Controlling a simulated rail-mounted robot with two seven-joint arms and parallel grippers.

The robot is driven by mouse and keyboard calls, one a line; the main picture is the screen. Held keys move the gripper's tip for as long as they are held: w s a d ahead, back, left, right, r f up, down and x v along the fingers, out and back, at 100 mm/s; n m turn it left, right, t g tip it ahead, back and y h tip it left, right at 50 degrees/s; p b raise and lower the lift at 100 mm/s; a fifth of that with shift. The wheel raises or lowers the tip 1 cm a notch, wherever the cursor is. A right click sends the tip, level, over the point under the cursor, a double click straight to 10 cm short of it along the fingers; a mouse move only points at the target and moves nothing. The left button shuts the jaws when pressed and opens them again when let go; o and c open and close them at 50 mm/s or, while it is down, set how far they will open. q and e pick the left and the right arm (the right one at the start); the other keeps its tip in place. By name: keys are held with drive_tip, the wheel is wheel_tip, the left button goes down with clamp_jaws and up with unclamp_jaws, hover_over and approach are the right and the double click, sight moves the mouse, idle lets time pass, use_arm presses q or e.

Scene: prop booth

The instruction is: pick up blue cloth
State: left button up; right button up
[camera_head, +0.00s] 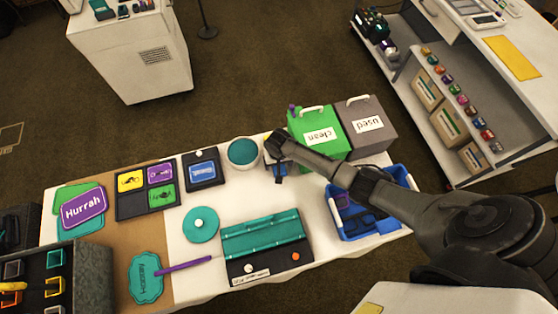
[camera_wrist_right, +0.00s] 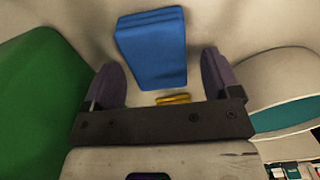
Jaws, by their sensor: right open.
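The blue cloth (camera_wrist_right: 152,48) is a folded, flat rectangular stack on the pale table top. In the right wrist view it lies between and slightly ahead of the two fingers, with a visible gap to each. My right gripper (camera_wrist_right: 165,78) is open and empty, pointing down over the cloth. In the head view my right arm reaches in from the right, and the gripper (camera_head: 275,168) is between the green box and the round tub, mostly covering the cloth. My left gripper is in neither view.
The green "clean" box (camera_head: 312,125) and grey "used" box (camera_head: 372,138) stand close to the right. A white round tub (camera_head: 243,153) with teal contents is close on the left. A blue basket (camera_head: 400,222) sits at the right front. A small yellow item (camera_wrist_right: 172,98) shows near the gripper.

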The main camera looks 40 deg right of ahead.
drive_tip(key=shift+f, duration=0.1)
drive_tip(key=c, duration=1)
wheel_tip(320, 180, up, 10)
drive_tip(key=shift+f+p, duration=0.1)
drive_tip(key=shift+p, duration=1.15)
